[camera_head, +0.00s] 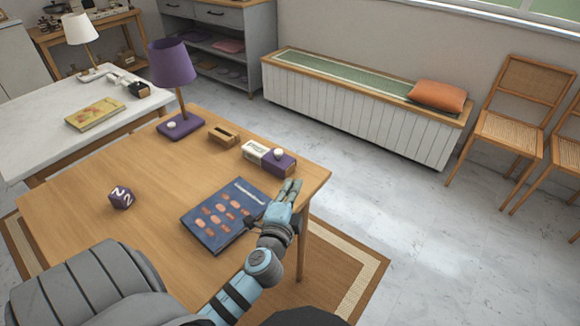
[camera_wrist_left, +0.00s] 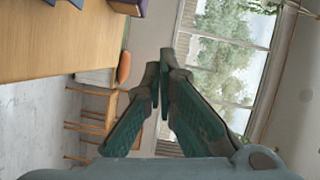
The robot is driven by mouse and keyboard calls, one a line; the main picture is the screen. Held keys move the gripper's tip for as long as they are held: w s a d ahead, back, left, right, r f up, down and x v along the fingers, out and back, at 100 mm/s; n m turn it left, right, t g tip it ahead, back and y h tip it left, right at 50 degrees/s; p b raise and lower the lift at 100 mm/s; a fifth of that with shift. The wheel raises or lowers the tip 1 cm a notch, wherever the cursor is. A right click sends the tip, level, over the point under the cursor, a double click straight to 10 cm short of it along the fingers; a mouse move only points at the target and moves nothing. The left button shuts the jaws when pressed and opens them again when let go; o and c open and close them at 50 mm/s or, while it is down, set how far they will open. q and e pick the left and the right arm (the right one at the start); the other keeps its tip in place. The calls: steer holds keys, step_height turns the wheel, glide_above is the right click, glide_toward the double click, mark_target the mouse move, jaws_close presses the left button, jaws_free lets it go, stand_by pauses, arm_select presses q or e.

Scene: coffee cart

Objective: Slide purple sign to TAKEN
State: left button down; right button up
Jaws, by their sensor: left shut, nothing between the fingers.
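The purple sign (camera_head: 268,160) lies near the far right edge of the wooden table. Its left part is a pale panel with dark lettering too small to read. Its right part is a purple slider (camera_head: 277,164) with a white round knob (camera_head: 281,153) on top. My left gripper (camera_head: 292,184) is just nearer than the slider and slightly to its right, at the table's right edge. Its fingers are together and empty, apparently apart from the sign. In the left wrist view the closed fingers (camera_wrist_left: 165,75) point toward the window. My right gripper is not in view.
On the wooden table (camera_head: 150,240) are a dark blue board (camera_head: 222,215), a purple numbered die (camera_head: 122,197), a slotted wooden block (camera_head: 223,134) and a purple lamp (camera_head: 173,65). A white table (camera_head: 75,145) stands at left. Open floor lies to the right.

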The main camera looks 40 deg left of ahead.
mark_target(289, 160)
arm_select(q)
steer(key=shift+r, duration=0.1)
steer(key=shift+w+a, duration=0.1)
steer(key=shift+w, duration=0.15)
steer(key=b+x, duration=0.1)
steer(key=x, duration=0.8)
steer(key=shift+w+a, duration=0.3)
steer(key=shift+a, duration=0.05)
steer(key=shift+s+a+f, duration=0.15)
steer(key=shift+s+a, duration=0.05)
steer(key=shift+a, duration=0.4)
steer(key=shift+s+a+f, duration=0.15)
steer(key=shift+a, duration=0.5)
steer(key=shift+s+a, duration=0.15)
steer(key=shift+a, duration=0.35)
